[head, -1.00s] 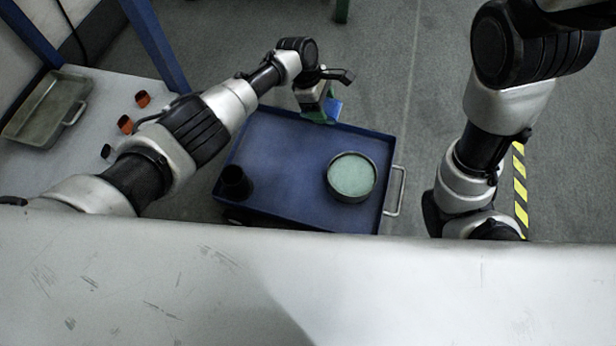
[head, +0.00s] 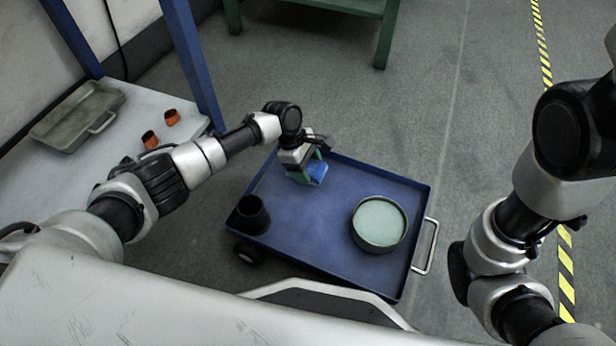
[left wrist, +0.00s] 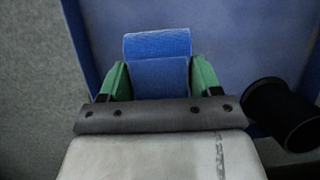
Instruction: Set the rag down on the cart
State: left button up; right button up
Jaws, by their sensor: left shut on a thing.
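The rag is a folded blue cloth (head: 314,174), held over the far left part of the blue cart (head: 312,215). My left gripper (head: 306,174) is shut on the rag. In the left wrist view the rag (left wrist: 158,70) sits between the green fingers of the left gripper (left wrist: 160,82), with the cart's blue tray behind it. I cannot tell whether the rag touches the tray. My right arm shows at the right of the head view, but its gripper is not visible.
A round tin with a pale green top (head: 379,224) stands on the cart's right part. A black cup (head: 252,214) stands at its left corner. A bench at left holds a grey tray (head: 78,115) and orange-and-black pieces (head: 171,117). The middle of the cart is clear.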

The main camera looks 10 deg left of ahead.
pick_arm(q)
notch_tip(320, 180, down, 4)
jog(key=b, duration=0.3)
jog(key=shift+b, duration=0.35)
jog(key=shift+r, duration=0.2)
jog(key=o, duration=0.9)
jog(key=shift+f, duration=0.15)
